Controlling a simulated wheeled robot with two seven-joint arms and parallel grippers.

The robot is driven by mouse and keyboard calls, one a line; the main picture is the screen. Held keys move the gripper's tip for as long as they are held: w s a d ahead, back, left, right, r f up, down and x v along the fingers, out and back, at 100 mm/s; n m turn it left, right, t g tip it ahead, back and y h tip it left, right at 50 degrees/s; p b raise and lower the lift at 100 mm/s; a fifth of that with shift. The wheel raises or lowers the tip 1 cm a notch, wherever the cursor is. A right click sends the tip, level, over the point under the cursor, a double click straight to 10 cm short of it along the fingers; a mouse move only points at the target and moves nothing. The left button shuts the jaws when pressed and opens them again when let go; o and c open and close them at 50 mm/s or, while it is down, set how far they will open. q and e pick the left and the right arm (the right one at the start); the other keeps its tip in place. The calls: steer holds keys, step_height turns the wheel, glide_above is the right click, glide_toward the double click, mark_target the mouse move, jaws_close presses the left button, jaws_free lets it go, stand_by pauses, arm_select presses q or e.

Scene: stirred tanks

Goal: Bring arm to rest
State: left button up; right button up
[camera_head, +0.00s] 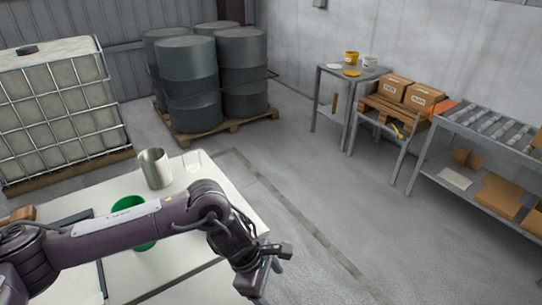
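My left arm (120,226) comes in from the left and reaches across the near table. My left gripper (264,275) hangs at its end, past the table's right edge and in front of the floor. Nothing is visibly held in it, but its fingers are too small and angled to tell open from shut. My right gripper is out of view.
A white table (240,207) carries a metal beaker (155,168) and a green container (128,208), partly hidden by my arm. A caged tank (55,110) and grey drums (188,75) stand behind. Benches with boxes (420,97) line the right wall. The central floor is clear.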

arm_select(q)
steer(key=w+d+f+n+t+h, duration=0.2)
steer(key=w+d+f+n+h, duration=0.45)
steer(key=n, duration=0.95)
steer(key=a+f+n+t+y, duration=0.2)
steer(key=a+f+n, duration=0.3)
steer(key=f+n, duration=0.5)
steer(key=a+f+n+t+y, duration=0.2)
steer(key=a+f+n, duration=0.3)
steer(key=f+n, duration=0.5)
steer(key=s+a+f+n+y, duration=0.2)
steer(key=s+a+f+n, duration=0.45)
steer(key=f, duration=0.25)
steer(key=s+a+f+n+g+y, duration=0.1)
steer(key=s+a+f+n, duration=0.3)
steer(key=s, duration=0.7)
steer(key=s+a+f+n+g+y, duration=0.2)
steer(key=s+a+f+n, duration=0.2)
steer(key=s, duration=0.7)
steer(key=s+a+f+n+g+y, duration=0.1)
steer(key=s+a+f+n, duration=0.3)
steer(key=s, duration=0.7)
steer(key=shift+a+f+g+y, duration=0.4)
steer(key=shift+f+y, duration=0.15)
steer(key=shift+f, duration=0.15)
steer(key=shift+c, duration=0.4)
